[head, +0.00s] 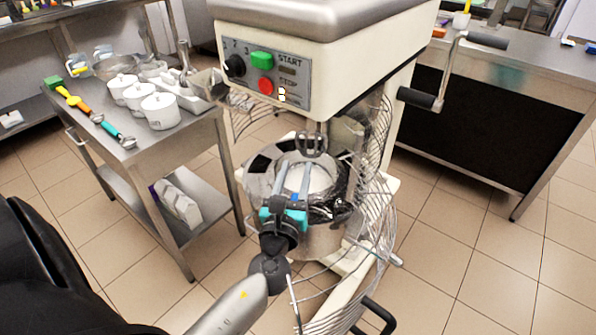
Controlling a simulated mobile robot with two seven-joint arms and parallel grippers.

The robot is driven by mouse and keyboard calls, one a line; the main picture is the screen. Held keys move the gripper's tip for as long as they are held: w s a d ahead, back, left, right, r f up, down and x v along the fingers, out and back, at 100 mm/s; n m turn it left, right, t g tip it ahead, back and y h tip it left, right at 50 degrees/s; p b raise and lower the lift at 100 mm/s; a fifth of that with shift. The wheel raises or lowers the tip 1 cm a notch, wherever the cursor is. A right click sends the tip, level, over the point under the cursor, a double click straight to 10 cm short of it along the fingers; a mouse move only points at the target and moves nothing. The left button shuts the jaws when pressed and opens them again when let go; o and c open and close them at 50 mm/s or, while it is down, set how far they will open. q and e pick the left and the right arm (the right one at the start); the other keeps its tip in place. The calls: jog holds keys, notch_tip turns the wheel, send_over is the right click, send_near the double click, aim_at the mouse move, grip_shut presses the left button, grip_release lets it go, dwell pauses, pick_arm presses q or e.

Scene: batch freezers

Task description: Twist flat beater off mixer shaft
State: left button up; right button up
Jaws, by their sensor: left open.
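The mixer (330,65) stands in the middle of the head view, with a cream head and a control panel. The grey metal flat beater (311,146) hangs below the mixer head; its join with the shaft is partly in shade. The metal bowl (257,187) is under it, with its front partly covered by my gripper. My left gripper (296,167) reaches in from below over the bowl, its two fingers apart and empty. Its fingertips look just below the beater in the picture; I cannot tell whether they touch it. My right gripper is not in view.
The wire guard (376,225) hangs open at the right of the bowl, close to my arm. A crank handle (416,98) sticks out right. A steel table (92,143) with white pots (160,111) and scoops stands left. Tiled floor is free at front right.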

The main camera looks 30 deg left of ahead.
pick_arm(q)
jog(key=m, duration=0.1)
send_near(311, 125)
jog(key=x, duration=0.3)
jog(key=shift+t+h, duration=0.3)
jog(key=x, duration=0.5)
jog(key=shift+w+a, duration=0.25)
jog(key=shift+w+a+b, duration=0.2)
jog(key=shift+w+b, duration=0.1)
jog(key=shift+w, duration=0.3)
jog(key=shift+w+a, duration=0.1)
jog(key=shift+w, duration=0.15)
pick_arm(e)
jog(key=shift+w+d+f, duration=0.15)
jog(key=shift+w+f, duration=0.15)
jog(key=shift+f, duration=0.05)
pick_arm(q)
jog(key=shift+r, duration=0.1)
grip_shut()
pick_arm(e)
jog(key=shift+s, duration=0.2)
